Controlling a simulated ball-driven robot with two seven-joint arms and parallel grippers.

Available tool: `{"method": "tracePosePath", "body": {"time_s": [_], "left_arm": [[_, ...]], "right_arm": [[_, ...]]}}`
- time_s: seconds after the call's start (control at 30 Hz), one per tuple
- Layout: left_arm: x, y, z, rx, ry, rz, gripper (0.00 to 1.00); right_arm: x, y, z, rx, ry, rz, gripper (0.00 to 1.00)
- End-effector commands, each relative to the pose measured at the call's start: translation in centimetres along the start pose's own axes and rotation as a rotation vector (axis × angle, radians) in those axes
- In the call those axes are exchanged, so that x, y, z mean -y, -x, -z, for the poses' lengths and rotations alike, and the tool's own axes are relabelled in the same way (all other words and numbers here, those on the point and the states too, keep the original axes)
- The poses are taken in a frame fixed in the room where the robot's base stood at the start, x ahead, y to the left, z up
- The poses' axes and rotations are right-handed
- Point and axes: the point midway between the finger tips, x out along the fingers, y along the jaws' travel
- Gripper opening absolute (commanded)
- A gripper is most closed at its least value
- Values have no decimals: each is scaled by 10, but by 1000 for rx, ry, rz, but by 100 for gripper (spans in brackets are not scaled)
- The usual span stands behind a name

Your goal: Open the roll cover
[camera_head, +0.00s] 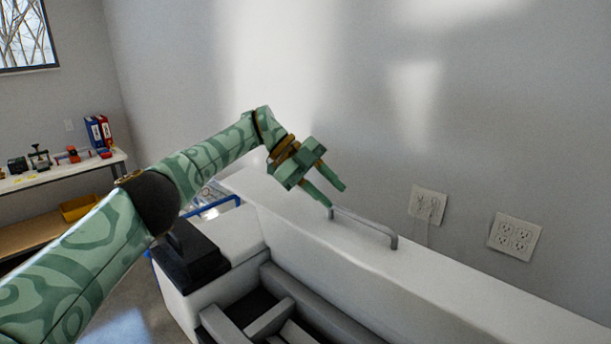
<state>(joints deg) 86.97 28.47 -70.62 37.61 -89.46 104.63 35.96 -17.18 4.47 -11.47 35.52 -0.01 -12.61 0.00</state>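A grey bar handle (365,226) stands on the long white top panel (450,270) of a white machine, which I take to be the roll cover. My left gripper (335,196) reaches in from the left, above the handle's near-left end. Its two green fingers are apart with nothing between them. One fingertip is very close to the handle's left end; I cannot tell whether they touch. My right gripper is not in view.
Below the panel is a recess with grey bars (268,318). A black block (188,256) sits on the machine's left part. A wall with two outlet plates (515,236) stands close behind. A workbench (60,176) with tools and binders is at the far left.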

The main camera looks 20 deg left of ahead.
Motion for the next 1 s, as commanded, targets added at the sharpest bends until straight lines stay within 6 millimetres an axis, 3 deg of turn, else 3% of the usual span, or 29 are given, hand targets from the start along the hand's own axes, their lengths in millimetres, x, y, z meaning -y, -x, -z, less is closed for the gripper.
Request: {"method": "tracePosePath", "body": {"time_s": [0.1,0.3,0.5,1.0], "left_arm": [[1,34,-1,5,1,3,34],[2,70,1,2,2,-1,34],[0,80,1,1,0,-1,34],[0,80,0,1,-1,0,34]], "right_arm": [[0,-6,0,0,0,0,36],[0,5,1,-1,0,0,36],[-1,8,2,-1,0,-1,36],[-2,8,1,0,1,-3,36]]}}
